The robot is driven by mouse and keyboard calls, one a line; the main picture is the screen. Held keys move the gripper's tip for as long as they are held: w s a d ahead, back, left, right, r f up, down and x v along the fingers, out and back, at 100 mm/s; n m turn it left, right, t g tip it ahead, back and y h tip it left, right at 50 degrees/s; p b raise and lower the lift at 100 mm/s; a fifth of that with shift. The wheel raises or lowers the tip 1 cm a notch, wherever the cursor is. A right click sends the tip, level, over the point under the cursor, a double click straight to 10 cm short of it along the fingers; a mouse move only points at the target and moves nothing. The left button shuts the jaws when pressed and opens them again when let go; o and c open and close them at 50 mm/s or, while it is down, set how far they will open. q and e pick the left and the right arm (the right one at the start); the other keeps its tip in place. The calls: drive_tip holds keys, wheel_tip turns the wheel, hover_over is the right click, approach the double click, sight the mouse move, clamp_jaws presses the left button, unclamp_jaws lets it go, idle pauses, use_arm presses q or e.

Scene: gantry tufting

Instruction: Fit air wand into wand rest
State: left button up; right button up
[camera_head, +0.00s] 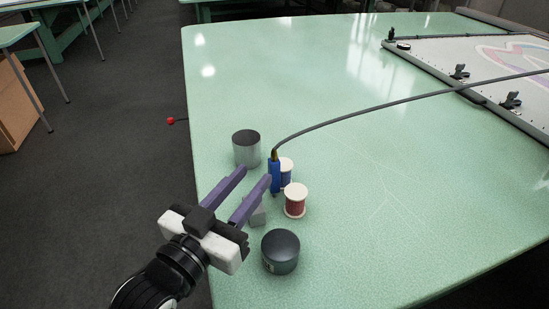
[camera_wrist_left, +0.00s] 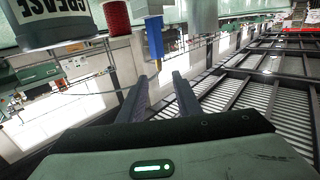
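The air wand (camera_head: 274,177) is a blue, roughly upright handle with a brass fitting and a dark hose at its top. In the left wrist view a blue body (camera_wrist_left: 154,40), which looks like the wand, is beyond the fingertips. My left gripper (camera_head: 256,174) has its purple fingers apart with nothing between them. Its right fingertip is close to the wand in the head view; I cannot tell whether they touch. A small grey block (camera_head: 258,215), possibly the wand rest, is partly hidden behind that finger. My right gripper is not in view.
A blue spool (camera_head: 287,169) and a red spool (camera_head: 295,202) stand beside the wand. A metal cylinder (camera_head: 246,147) stands behind, a dark grease tin (camera_head: 280,252) in front. The hose (camera_head: 372,107) runs right over a framed panel (camera_head: 480,62). The table's (camera_head: 400,190) middle is clear.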

sight(273, 154)
use_arm(q)
drive_tip(key=x, duration=0.3)
drive_tip(key=shift+w+d+r, duration=0.15)
drive_tip(key=shift+w+d, duration=0.05)
drive_tip(key=shift+x, duration=3.1)
clamp_jaws()
